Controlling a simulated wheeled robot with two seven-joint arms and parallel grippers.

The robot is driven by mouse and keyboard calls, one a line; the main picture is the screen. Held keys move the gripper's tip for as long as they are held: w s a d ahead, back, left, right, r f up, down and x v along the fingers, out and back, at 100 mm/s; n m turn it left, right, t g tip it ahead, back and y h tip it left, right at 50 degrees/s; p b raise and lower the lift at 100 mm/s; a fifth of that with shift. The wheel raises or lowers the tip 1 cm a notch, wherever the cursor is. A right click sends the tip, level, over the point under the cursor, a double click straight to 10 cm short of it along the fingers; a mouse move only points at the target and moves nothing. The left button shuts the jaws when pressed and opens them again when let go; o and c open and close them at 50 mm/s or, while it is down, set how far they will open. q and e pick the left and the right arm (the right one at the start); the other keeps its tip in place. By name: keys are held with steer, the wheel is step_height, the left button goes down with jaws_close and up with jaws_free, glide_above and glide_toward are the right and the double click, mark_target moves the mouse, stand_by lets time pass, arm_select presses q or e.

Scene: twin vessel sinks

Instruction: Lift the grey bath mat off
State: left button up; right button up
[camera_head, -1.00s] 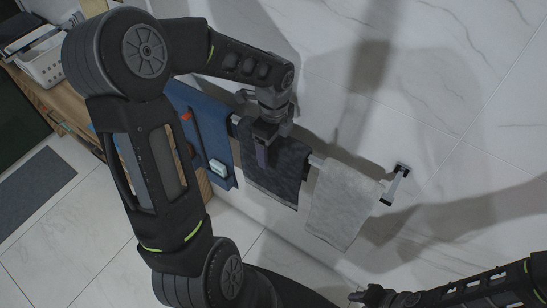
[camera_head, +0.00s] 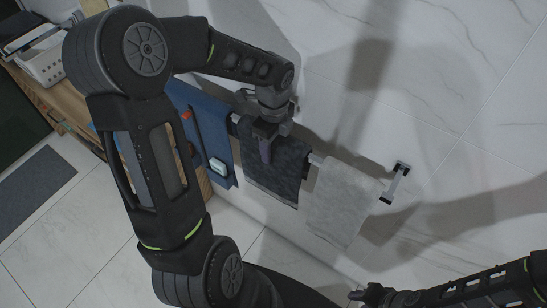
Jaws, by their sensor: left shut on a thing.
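The dark grey bath mat (camera_head: 287,163) hangs folded over a wall rail, in the middle of the head view. My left gripper (camera_head: 265,150) comes down from above and is shut on the dark grey mat near its upper left part. The gripper hides some of the mat's top fold and of the rail. The mat still lies over the rail. My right gripper (camera_head: 368,296) is low at the bottom edge, apart from the mat; its fingers are too small and dark to read.
A light grey towel (camera_head: 342,203) hangs close on the mat's right, before the rail's end bracket (camera_head: 396,183). A blue hanging organizer (camera_head: 221,138) with small items is close on the left. A white basket (camera_head: 42,66) stands on a wooden counter. A grey mat (camera_head: 34,187) lies on the floor.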

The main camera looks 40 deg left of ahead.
arm_select(q)
jaws_close()
stand_by(0.3)
steer(key=shift+r, duration=0.1)
stand_by(0.4)
steer(key=shift+r, duration=0.8)
step_height(320, 180, up, 17)
steer(key=s, duration=1.8)
steer(key=shift+d+f, duration=0.15)
steer(key=shift+f, duration=0.25)
